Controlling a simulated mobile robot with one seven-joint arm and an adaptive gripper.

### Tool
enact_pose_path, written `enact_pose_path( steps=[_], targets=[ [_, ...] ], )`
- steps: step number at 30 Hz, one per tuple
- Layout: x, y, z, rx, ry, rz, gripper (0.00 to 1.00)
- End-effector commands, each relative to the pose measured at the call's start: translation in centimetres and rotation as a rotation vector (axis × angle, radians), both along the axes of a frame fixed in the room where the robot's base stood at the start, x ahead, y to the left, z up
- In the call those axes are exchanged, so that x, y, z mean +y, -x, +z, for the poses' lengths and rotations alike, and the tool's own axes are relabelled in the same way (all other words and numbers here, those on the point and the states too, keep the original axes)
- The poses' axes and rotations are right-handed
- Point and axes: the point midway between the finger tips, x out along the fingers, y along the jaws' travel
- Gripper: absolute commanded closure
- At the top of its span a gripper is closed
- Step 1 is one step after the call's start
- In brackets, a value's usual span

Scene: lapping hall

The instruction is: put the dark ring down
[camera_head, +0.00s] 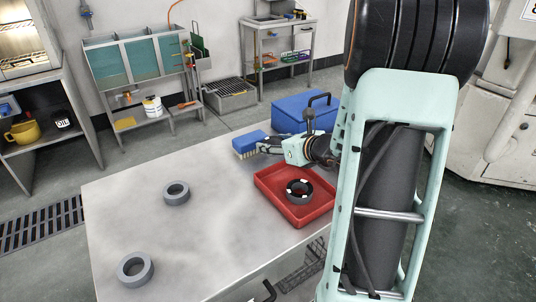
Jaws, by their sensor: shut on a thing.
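A dark ring (299,186) with a few white patches lies in the red tray (269,190) on the table; its lower side looks grey. My gripper (261,145) is above and to the left of it in the picture, near the table's far edge, and points left. It is shut on a blue brush-like block (249,142) with pale bristles below. The fingertips are small and partly hidden. I cannot tell whether the block touches the table. My gripper is apart from the dark ring.
Two grey rings stand on the grey table, one toward the middle (176,193) and one near the front left (135,269). A blue box (296,113) is behind the tray. My arm hides the table's right side. The tabletop between the grey rings and tray is clear.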

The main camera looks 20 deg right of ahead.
Motion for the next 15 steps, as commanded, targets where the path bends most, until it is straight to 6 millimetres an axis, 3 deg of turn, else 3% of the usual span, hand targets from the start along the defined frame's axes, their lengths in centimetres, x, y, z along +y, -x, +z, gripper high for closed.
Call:
enact_pose_path(
  steps=[10, 15],
  targets=[
    [-0.3, -1.9, -2.4, -0.001, 0.000, 0.001, 0.80],
    [-0.3, -1.8, -5.1, 0.001, -0.001, 0.000, 0.80]
  ],
)
